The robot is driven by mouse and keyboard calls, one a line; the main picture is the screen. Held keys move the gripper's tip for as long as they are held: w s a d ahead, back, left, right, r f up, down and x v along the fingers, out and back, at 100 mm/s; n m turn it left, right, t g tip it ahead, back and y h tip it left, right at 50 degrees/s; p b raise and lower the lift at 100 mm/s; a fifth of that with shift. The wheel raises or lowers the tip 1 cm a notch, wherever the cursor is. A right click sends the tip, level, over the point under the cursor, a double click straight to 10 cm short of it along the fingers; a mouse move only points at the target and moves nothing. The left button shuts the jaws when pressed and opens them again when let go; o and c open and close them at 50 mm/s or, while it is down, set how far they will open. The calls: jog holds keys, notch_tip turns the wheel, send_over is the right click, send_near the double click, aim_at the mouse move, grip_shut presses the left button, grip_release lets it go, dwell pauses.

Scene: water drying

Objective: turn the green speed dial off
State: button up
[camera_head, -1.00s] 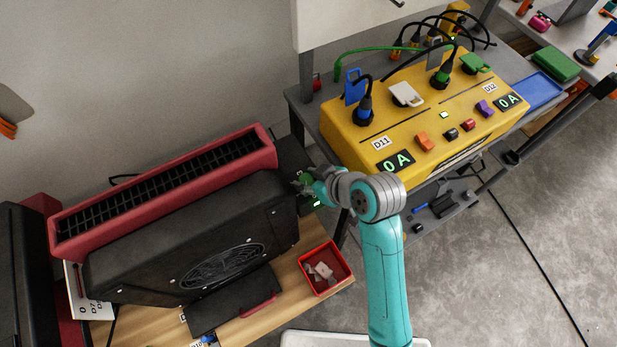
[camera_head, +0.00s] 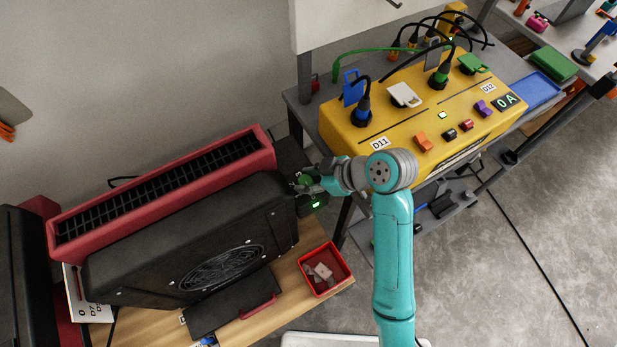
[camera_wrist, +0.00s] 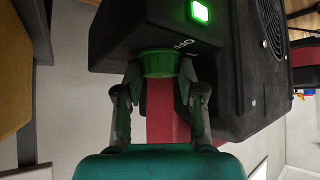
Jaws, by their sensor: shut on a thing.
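The green speed dial (camera_wrist: 157,63) sits on the end face of the black blower housing (camera_wrist: 120,25) in the wrist view. My gripper (camera_wrist: 158,80) is shut on the dial, with one finger on each side of it. White lettering on the housing beside the dial is only partly readable. A square green light (camera_wrist: 200,12) glows on the same housing. In the head view my gripper (camera_head: 308,182) is at the right end of the black blower (camera_head: 195,240). The dial is mostly hidden there by the fingers, and a green light (camera_head: 315,204) shows just below.
A yellow power box (camera_head: 400,125) with plugs and switches stands on a grey bench right of the blower. A red bin (camera_head: 343,262) with small pieces sits on the wooden table below my gripper. A long red grille (camera_head: 165,190) lies behind the blower.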

jog(key=o, duration=0.9)
jog(key=v, duration=1.2)
jog(key=shift+f, duration=0.1)
